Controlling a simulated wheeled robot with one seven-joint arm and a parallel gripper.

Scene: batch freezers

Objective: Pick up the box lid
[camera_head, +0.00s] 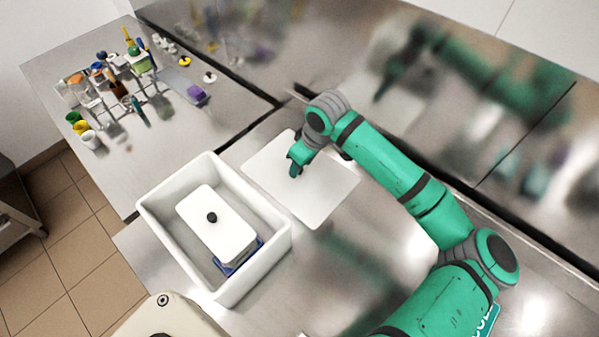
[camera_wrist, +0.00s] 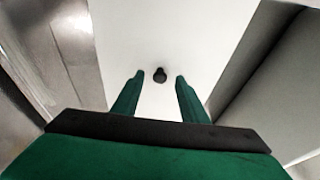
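A large flat white lid (camera_head: 325,195) lies on the steel counter, right of a white open box (camera_head: 154,205). My gripper (camera_head: 294,172) points down over its left part. In the wrist view the white lid (camera_wrist: 170,30) fills the middle, with a small dark knob (camera_wrist: 160,75) on it. My gripper there (camera_wrist: 159,77) is open, its two green fingers on either side of the knob with a gap each side. The knob is hidden behind my gripper in the head view.
Inside the white box sits a smaller container with a white lid (camera_head: 225,228) and black knob (camera_head: 211,217). A rack of bottles (camera_head: 118,85) and small cups (camera_head: 90,139) stand on the far-left counter. A steel backsplash (camera_head: 400,70) rises behind.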

